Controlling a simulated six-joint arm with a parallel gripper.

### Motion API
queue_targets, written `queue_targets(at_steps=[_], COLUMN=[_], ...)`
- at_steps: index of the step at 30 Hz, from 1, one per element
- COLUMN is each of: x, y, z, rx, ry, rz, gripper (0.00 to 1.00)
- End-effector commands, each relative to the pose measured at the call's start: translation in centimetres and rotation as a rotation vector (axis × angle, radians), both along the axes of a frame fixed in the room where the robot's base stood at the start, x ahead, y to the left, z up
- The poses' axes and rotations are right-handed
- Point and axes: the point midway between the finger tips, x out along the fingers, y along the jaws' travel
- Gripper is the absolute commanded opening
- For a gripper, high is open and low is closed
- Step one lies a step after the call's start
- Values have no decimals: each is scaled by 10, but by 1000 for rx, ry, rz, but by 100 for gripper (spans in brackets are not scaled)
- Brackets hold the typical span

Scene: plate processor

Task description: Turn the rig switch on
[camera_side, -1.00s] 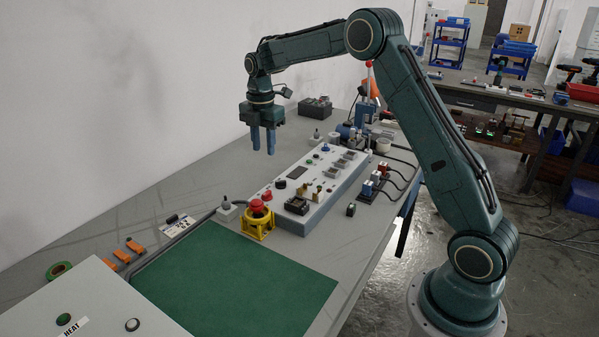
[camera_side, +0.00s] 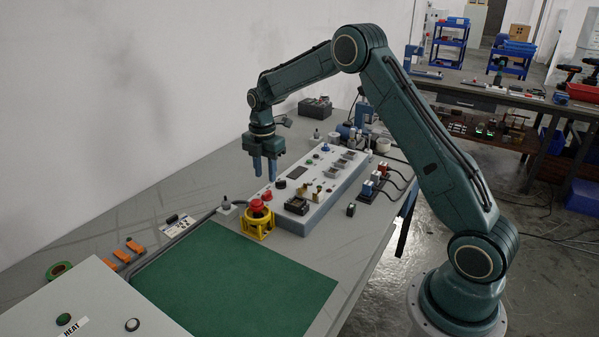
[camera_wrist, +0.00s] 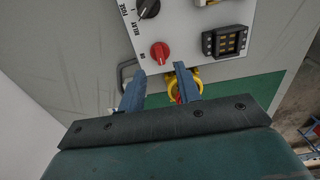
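The grey rig box (camera_side: 318,214) lies on the table with knobs, sockets and small parts on its top. In the side view the red knob (camera_side: 267,195) is just below my gripper's fingers. A larger black knob (camera_wrist: 148,9) is beyond it. My gripper (camera_side: 265,177) points down above this end of the box, apart from it. In the wrist view my gripper (camera_wrist: 160,72) has its fingers apart, empty, with the red knob showing just past the tips.
A red emergency button on a yellow guard (camera_side: 257,223) stands close to the box's near end. A black terminal block (camera_side: 297,206) sits on the box. A green mat (camera_side: 235,285) lies in front, clear. Red and blue connectors with cables (camera_side: 372,182) are to the right.

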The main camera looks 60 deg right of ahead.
Motion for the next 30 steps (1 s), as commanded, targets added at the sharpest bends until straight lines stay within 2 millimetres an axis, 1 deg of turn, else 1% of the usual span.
queue_targets(at_steps=[1,6,12,17,25,29,30], x=[0,-1,0,0,0,0,0], y=[0,0,0,0,0,0,0], z=[-9,-33,-51,-56,-57,-57,-57], rx=[1,1,0,0,0,0,0], ry=[3,4,1,0,0,0,0], rz=[0,0,0,0,0,0,0], gripper=[34,34,34,34,34,8,0])
